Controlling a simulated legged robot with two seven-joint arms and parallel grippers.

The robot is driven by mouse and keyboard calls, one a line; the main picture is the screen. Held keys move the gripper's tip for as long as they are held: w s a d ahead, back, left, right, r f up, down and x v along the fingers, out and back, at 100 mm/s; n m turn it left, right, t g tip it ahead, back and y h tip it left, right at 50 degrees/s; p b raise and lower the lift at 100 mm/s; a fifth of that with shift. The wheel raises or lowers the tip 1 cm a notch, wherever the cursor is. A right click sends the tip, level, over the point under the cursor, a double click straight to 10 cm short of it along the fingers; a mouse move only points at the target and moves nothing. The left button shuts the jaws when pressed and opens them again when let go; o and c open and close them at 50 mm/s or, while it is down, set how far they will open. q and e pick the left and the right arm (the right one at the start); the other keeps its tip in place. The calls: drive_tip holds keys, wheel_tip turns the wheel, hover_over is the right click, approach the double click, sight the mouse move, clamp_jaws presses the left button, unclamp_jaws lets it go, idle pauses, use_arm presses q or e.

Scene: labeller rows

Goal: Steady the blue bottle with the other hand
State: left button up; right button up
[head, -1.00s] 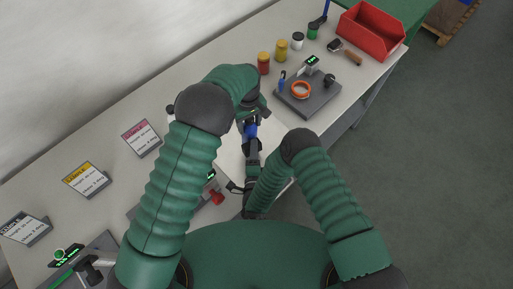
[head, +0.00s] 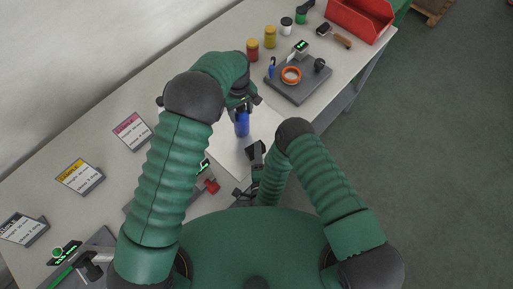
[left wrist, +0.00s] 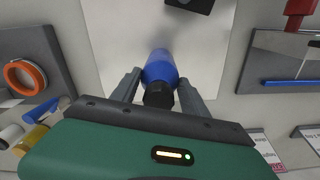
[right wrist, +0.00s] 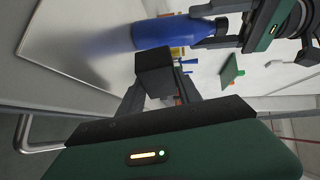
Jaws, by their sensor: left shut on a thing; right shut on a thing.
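The blue bottle (head: 242,125) stands over the pale mat (head: 222,158) on the table. My left gripper (head: 243,108) is shut on it near its dark cap (left wrist: 158,95), and the blue body (left wrist: 160,68) shows between the fingers in the left wrist view. My right gripper (right wrist: 157,84) is shut on a dark block (right wrist: 153,70), which also shows in the head view (head: 256,150), close to the bottle on its near right side. In the right wrist view the block overlaps the bottle (right wrist: 165,32); I cannot tell whether they touch.
A grey board (head: 298,90) with an orange ring (head: 291,75) lies beyond the mat. Label cards (head: 132,131) line the wall side. A red-handled item (head: 212,186) lies at the near side.

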use_arm(q)
drive_tip(key=o, duration=1.5)
drive_tip(key=shift+c, duration=0.2)
wheel_tip(320, 180, up, 12)
drive_tip(key=shift+f, duration=0.1)
